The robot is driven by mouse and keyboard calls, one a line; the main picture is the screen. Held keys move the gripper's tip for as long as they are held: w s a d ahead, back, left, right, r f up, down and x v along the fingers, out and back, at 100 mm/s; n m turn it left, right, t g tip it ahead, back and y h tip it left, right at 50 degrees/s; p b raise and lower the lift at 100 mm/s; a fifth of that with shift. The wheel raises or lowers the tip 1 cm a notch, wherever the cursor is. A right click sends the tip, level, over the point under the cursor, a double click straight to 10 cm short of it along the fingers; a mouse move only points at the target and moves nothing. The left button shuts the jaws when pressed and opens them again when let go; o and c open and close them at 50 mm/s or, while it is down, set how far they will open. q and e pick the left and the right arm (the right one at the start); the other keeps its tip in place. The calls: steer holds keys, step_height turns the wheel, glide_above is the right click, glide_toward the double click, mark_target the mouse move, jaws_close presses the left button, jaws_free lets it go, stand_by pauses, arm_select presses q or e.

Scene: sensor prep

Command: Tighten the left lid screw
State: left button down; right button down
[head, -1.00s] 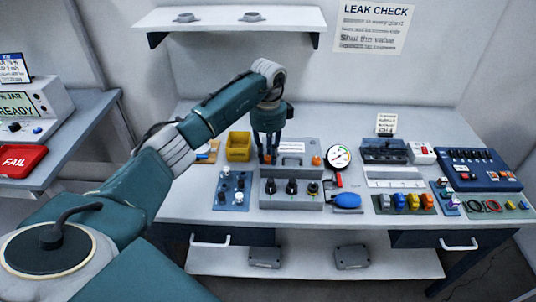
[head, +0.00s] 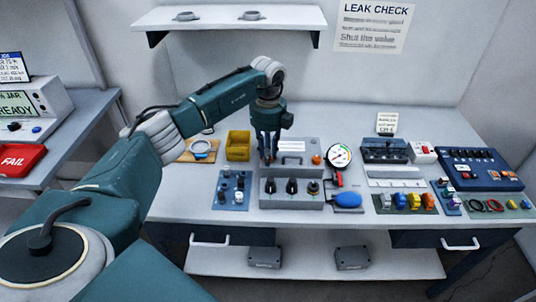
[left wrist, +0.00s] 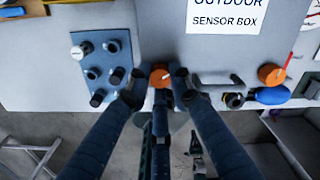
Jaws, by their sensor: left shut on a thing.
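The sensor box (head: 291,146) stands on the bench with a lid bearing a white label (left wrist: 228,15) that reads "OUTDOOR SENSOR BOX". The left lid screw, an orange knob (left wrist: 160,78), sits at the lid's left side. My left gripper (head: 268,158) points down over it and is shut on it; in the left wrist view its fingertips (left wrist: 162,80) flank the knob. In the head view the fingers mostly hide this screw. The right lid screw (head: 316,160) is a matching orange knob, with nothing on it. My right gripper is not in view.
Right of the box are a pressure gauge (head: 339,156) and a blue bulb (head: 347,199). A yellow bin (head: 238,145) stands just left of my gripper. A blue plate with knobs (head: 232,190) lies front left. Black connectors (head: 291,187) line the box's front.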

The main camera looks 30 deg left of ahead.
arm_select(q)
steer(key=m+b, duration=0.1)
steer(key=m, duration=0.5)
steer(key=shift+m, duration=0.3)
steer(key=m, duration=0.5)
steer(key=shift+b, duration=0.4)
steer(key=m, duration=0.6)
steer(key=shift+m+b, duration=0.3)
steer(key=shift+b, duration=0.1)
steer(key=m, duration=0.5)
steer(key=shift+m+b, duration=0.3)
steer(key=shift+m, duration=0.1)
steer(key=c, duration=1.5)
jaws_free()
steer(key=shift+c, duration=0.2)
